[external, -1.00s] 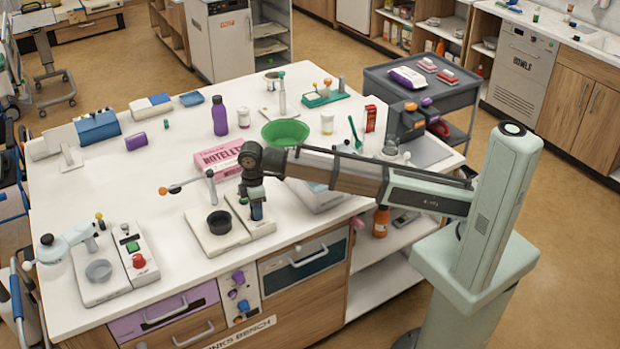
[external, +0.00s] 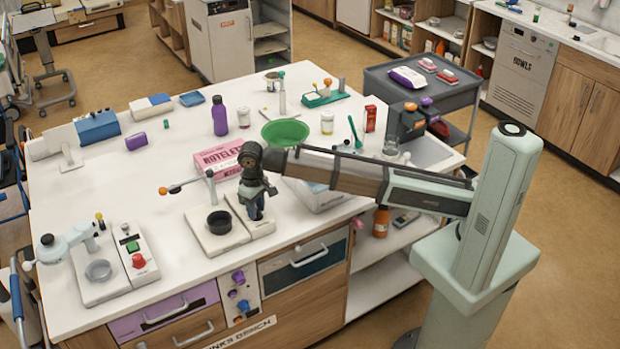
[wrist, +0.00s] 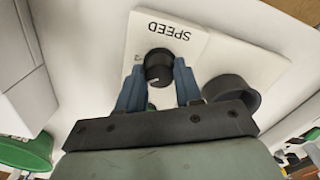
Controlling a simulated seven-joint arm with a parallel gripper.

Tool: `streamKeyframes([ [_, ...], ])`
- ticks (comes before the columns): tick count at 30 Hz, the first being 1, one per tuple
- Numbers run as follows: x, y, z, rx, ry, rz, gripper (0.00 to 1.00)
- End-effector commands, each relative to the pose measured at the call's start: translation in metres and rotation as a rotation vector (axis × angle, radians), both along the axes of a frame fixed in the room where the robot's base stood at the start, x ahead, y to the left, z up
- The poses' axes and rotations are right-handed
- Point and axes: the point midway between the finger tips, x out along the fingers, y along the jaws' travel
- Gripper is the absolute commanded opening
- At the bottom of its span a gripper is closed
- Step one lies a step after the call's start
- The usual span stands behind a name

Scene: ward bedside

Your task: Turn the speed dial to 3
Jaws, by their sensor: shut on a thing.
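The speed dial (wrist: 159,68) is a round black knob with a pale pointer mark, on a white panel (wrist: 188,30) printed "SPEED" that appears upside down in the wrist view. My gripper (wrist: 159,80) has its two blue fingers on either side of the knob, shut on it. In the external view my gripper (external: 256,208) points down at the right part of the white two-part device (external: 215,238), and it hides the dial there. Most numbers around the dial are hidden or too small to read; one faint mark shows beside it.
A black cup (external: 219,222) sits on the device's left part, close to my gripper. Another device with a red knob (external: 138,261) is at left. The bench between is clear.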

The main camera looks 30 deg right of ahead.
Motion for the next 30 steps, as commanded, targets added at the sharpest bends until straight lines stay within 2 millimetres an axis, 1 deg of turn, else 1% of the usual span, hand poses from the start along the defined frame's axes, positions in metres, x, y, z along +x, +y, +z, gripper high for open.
streamKeyframes([
  [9, 0.0004, 0.0002, 0.0004, 0.0, -0.001, -0.298, 0.04],
  [18, 0.0004, 0.0002, 0.0004, 0.0, -0.001, -0.535, 0.04],
  [24, 0.0005, 0.0002, 0.0004, 0.001, -0.001, -0.638, 0.04],
  [30, 0.0004, 0.0002, 0.0004, 0.001, -0.001, -0.694, 0.04],
])
